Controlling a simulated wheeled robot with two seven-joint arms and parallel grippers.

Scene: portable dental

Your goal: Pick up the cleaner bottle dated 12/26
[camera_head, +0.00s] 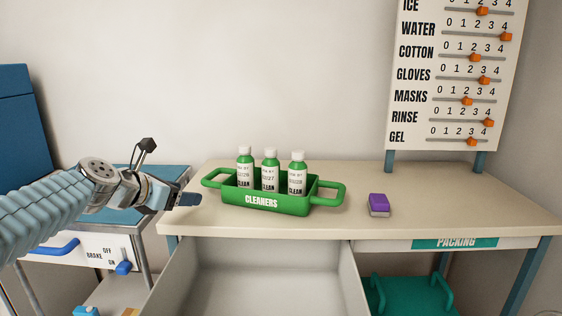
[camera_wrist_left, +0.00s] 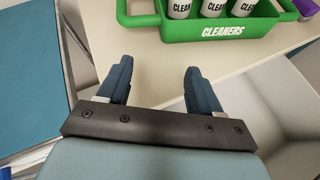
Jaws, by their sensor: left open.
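Three green cleaner bottles with white caps and labels stand upright in a green caddy marked CLEANERS (camera_head: 262,203) on the counter. They are the left bottle (camera_head: 245,168), the middle bottle (camera_head: 270,170) and the right bottle (camera_head: 297,173). Their small date text is too blurred to read with certainty. The caddy also shows at the top of the left wrist view (camera_wrist_left: 225,32), with the bottles' lower parts. My left gripper (camera_head: 190,199) is open and empty, left of the caddy and apart from it. Its two fingers show in the wrist view (camera_wrist_left: 158,82). My right gripper is not in view.
A purple block-like item (camera_head: 379,203) lies right of the caddy on the counter (camera_head: 440,205). An open, empty drawer (camera_head: 262,270) juts out below. A slider board (camera_head: 450,75) stands behind at the right. A blue-topped cart (camera_head: 120,190) stands at the left.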

